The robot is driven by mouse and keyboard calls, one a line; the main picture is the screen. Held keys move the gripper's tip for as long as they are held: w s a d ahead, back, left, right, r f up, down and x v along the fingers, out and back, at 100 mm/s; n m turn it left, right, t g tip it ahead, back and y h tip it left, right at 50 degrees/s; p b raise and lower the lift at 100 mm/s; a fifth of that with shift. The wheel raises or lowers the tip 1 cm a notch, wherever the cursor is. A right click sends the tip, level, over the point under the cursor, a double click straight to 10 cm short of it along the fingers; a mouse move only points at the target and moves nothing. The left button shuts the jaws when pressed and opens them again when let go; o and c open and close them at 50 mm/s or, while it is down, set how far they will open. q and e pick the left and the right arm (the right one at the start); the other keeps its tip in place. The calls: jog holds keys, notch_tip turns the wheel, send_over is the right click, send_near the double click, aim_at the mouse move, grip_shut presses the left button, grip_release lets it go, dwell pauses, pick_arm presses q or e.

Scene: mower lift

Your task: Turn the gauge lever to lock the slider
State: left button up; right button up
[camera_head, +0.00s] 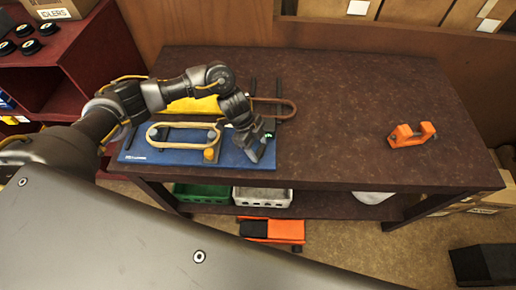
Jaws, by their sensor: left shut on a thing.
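A blue gauge board (165,157) lies on the brown bench near its front left edge. A tan belt loop (185,126) lies on it, with an orange-yellow block (211,153) at the loop's right end. My left gripper (264,148) points down at the board's right end. It is shut on a small part there, apparently the gauge lever, which the fingers mostly hide. A small green spot shows at the fingers. I cannot make out the slider or the lever's angle clearly. My right gripper is not in view.
A brown belt loop (273,108) and a yellow part (192,105) lie behind the board. An orange bracket (411,134) stands at the bench's right. Green (202,193) and white (263,197) crates sit below. The bench's middle is clear.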

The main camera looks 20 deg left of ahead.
pick_arm(q)
jog(key=m+b, duration=0.1)
jog(key=m+g, duration=0.1)
jog(key=m, duration=0.1)
jog(key=shift+w+f+b, duration=0.1)
jog(key=shift+w+b, duration=0.15)
jog(key=shift+b, duration=0.1)
jog(key=m+g+b, duration=0.1)
jog(key=m, duration=0.1)
jog(key=shift+w+d+m+y, duration=0.1)
jog(key=shift+m+y, duration=0.2)
jog(key=shift+y, duration=0.1)
jog(key=m+g+y+b, duration=0.1)
jog(key=m+b, duration=0.1)
jog(key=m, duration=0.2)
jog(key=shift+w+d, duration=0.15)
jog(key=shift+d+m+g+y+b, duration=0.15)
jog(key=shift+m+y+b, duration=0.25)
jog(key=shift+m, duration=0.5)
jog(key=shift+a+m+g+y+b, duration=0.15)
jog(key=shift+m+y+b, duration=0.2)
jog(key=shift+m, duration=0.55)
jog(key=shift+d+m, duration=0.1)
jog(key=shift+m, duration=0.2)
jog(key=o, duration=1)
jog(key=d+b+v, duration=0.1)
jog(key=b+v, duration=0.1)
jog(key=v, duration=0.9)
jog(key=shift+a, duration=0.45)
